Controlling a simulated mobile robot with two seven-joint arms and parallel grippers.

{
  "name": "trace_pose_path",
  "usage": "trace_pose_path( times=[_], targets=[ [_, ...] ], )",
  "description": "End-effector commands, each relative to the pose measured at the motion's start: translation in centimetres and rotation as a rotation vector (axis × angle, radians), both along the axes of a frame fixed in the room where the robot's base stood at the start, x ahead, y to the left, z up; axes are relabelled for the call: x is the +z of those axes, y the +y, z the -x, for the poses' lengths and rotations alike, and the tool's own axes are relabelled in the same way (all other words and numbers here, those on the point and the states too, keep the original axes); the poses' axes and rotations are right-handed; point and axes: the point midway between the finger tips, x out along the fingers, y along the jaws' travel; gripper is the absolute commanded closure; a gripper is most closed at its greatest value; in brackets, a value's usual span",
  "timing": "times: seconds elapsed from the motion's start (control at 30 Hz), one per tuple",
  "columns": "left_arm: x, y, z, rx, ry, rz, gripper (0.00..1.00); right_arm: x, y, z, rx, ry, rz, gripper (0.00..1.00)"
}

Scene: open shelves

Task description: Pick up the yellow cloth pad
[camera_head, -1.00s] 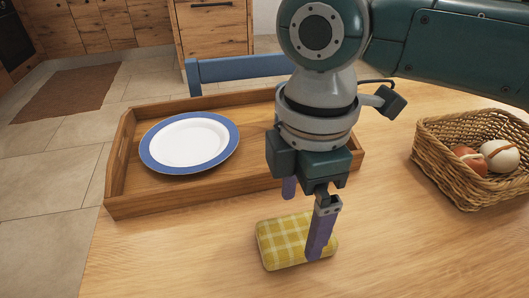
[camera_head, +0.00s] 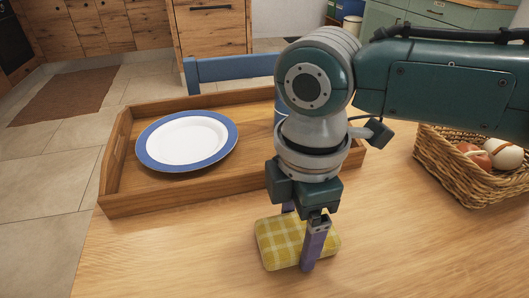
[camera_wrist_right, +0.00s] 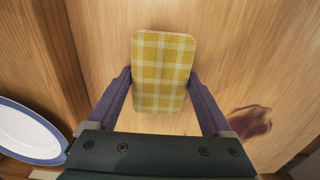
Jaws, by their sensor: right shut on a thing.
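The yellow checked cloth pad (camera_head: 282,243) is at the front of the wooden table, just in front of the tray. My right gripper (camera_head: 298,240) points down over it, one purple finger at its near side and the other partly hidden behind it. In the right wrist view the pad (camera_wrist_right: 163,75) lies between the two fingers (camera_wrist_right: 160,95), which press on its left and right sides. The right gripper is shut on the pad. I cannot tell whether the pad touches the table. My left gripper is not in view.
A wooden tray (camera_head: 150,206) with a blue-rimmed white plate (camera_head: 187,140) stands behind the pad. A wicker basket (camera_head: 447,176) with eggs or similar round items is at right. A blue chair back (camera_head: 235,69) is beyond the tray. The table front right (camera_head: 420,250) is clear.

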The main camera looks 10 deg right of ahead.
Motion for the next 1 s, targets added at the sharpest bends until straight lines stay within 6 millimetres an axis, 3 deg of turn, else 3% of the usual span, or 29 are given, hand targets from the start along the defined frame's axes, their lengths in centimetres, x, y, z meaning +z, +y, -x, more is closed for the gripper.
trace_pose_path(
  times=[0.03,0.23,0.47,0.63,0.83,1.0],
  targets=[
    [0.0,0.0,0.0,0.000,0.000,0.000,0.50,0.0,0.0,0.0,0.000,0.000,0.000,0.48],
    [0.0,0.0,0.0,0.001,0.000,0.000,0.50,0.0,0.0,0.0,0.000,0.000,0.000,0.71],
    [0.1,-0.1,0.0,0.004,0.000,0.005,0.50,0.1,0.0,0.0,0.000,-0.001,0.000,0.71],
    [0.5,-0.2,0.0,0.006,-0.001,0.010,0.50,1.2,0.0,-0.1,0.000,-0.002,-0.002,0.71],
    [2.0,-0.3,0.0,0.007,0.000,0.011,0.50,4.9,0.0,-0.1,0.000,-0.004,-0.002,0.71],
    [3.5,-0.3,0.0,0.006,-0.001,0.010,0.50,10.2,0.0,-0.2,0.001,-0.007,-0.002,0.71]
  ],
)
